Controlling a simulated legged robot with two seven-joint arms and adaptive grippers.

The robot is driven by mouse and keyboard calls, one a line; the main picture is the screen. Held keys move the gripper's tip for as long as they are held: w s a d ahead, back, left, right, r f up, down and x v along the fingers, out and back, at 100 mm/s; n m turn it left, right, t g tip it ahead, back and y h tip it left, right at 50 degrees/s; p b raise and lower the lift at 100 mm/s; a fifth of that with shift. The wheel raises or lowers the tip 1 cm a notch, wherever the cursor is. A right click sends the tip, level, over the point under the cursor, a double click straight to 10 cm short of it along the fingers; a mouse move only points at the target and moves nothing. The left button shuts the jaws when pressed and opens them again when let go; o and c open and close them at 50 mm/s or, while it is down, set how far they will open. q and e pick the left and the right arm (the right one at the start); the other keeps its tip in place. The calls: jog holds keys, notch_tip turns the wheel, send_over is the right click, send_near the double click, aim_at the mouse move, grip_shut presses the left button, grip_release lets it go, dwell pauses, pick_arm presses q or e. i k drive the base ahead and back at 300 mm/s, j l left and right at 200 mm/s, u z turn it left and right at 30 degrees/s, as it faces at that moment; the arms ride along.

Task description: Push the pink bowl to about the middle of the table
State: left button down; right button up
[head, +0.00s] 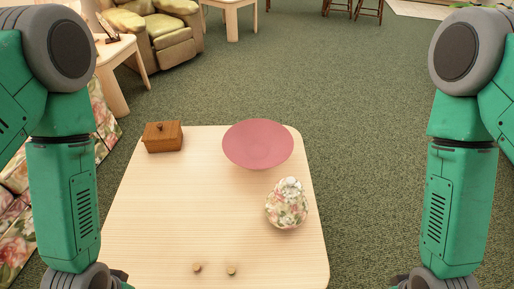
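The pink bowl (258,145) stands near the far right edge of the light wooden table (170,215). It is wide and shallow and appears upright and empty. My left arm comes down at the left of the head view and my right arm at the right. Only small dark parts show at the lower ends of the arms, at the bottom edge of the picture. The fingertips of both grippers are out of view, and both arms are well apart from the bowl.
A floral lidded jar (287,204) stands just in front of the bowl, toward the right edge. A wooden lidded box (162,136) sits at the far left corner. Two small wooden knobs (197,268) (231,270) are near the front. The table's middle is clear.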

aim_at(253, 143)
jog(key=k+l+z, duration=0.15)
jog(key=k, duration=0.5)
jog(key=z, duration=2)
jog(key=i+z, duration=0.15)
jog(key=i, duration=1.45)
jog(key=i+j+u, duration=0.2)
jog(key=i+u, duration=0.25)
jog(key=i+j+u, duration=0.1)
jog(key=i+u, duration=0.15)
jog(key=u, duration=0.2)
jog(key=i+l+u, duration=0.1)
jog(key=i+u, duration=0.35)
jog(key=i+l+u, duration=0.15)
jog(key=i+u, duration=0.15)
jog(key=u, duration=0.15)
jog(key=i+j+u, duration=0.25)
jog(key=u, duration=0.15)
jog(key=i+u, duration=0.35)
jog(key=i, duration=0.15)
jog(key=i+j+u, duration=0.1)
jog(key=i+u, duration=0.3)
jog(key=i+l+u, duration=0.1)
jog(key=i+u, duration=0.3)
jog(key=k, duration=0.05)
